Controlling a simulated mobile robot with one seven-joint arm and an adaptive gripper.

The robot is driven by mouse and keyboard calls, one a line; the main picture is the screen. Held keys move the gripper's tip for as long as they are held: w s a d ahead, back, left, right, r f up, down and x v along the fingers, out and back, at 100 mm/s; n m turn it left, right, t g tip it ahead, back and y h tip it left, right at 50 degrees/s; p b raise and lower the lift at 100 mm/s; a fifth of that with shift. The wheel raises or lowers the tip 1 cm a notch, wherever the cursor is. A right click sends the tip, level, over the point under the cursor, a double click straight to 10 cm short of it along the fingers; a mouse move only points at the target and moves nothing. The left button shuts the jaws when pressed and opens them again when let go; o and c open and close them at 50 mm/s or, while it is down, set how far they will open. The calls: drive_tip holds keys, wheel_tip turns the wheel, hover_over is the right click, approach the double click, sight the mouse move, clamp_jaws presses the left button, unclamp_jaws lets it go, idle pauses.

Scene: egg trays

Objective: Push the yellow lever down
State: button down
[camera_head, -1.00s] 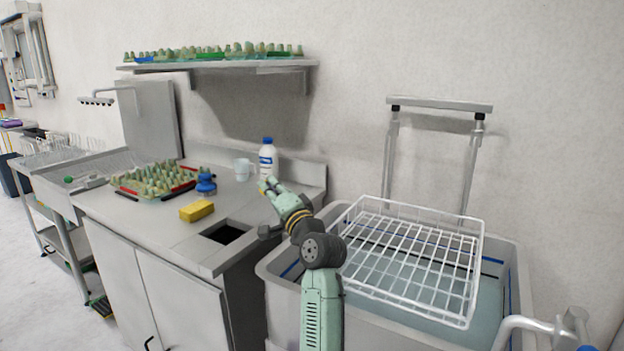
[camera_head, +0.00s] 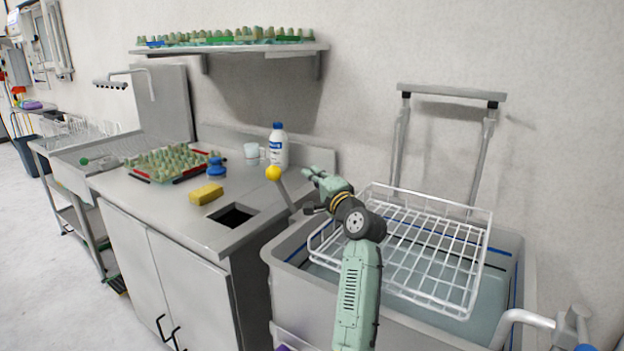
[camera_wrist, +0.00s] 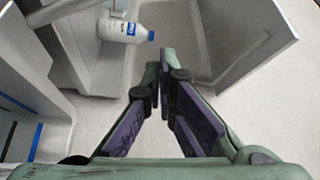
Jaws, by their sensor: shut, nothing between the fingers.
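The yellow lever has a round yellow knob (camera_head: 273,173) on a thin grey rod (camera_head: 284,194). It stands up, tilted, at the right end of the counter beside the basin. My gripper (camera_head: 306,174) is just right of the knob, with a small gap between them in the head view; depth is hard to tell. In the wrist view my gripper (camera_wrist: 160,66) has its two fingers together at the tips with nothing between them. I cannot make out the lever in the wrist view.
A white bottle (camera_head: 278,147) and cup (camera_head: 252,153) stand behind the lever on the counter (camera_head: 190,219). A yellow sponge (camera_head: 207,194), a blue-topped item (camera_head: 216,167) and an egg tray (camera_head: 150,180) lie left. A wire basket (camera_head: 420,291) sits over the basin (camera_head: 282,270).

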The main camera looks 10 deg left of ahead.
drive_tip(key=w+a, duration=0.1)
drive_tip(key=a, duration=0.5)
drive_tip(key=shift+w+a+p, duration=0.2)
drive_tip(key=shift+w+p, duration=0.1)
drive_tip(key=shift+w, duration=0.1)
drive_tip(key=shift+f, duration=0.1)
